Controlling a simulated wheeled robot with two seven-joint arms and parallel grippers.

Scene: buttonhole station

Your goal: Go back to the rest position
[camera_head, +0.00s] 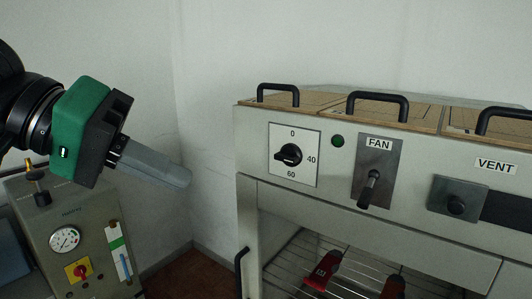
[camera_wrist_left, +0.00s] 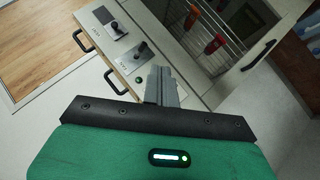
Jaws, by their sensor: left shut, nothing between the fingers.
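My left gripper (camera_head: 184,178) comes in from the left in the head view. Its green and black body is tilted, and its grey fingers are shut with nothing between them. The fingers point right toward the grey cabinet and are apart from its front in the picture. In the left wrist view the shut fingers (camera_wrist_left: 162,72) show in front of the cabinet panel. My right gripper is in neither view.
The cabinet (camera_head: 225,262) fills the right, with a dial (camera_head: 288,153), a FAN lever (camera_head: 371,188), a VENT slider (camera_head: 457,205) and black lid handles (camera_head: 378,98). Red-handled items (camera_head: 322,270) lie on its wire rack. A gauge box (camera_head: 62,238) stands lower left. White wall is behind.

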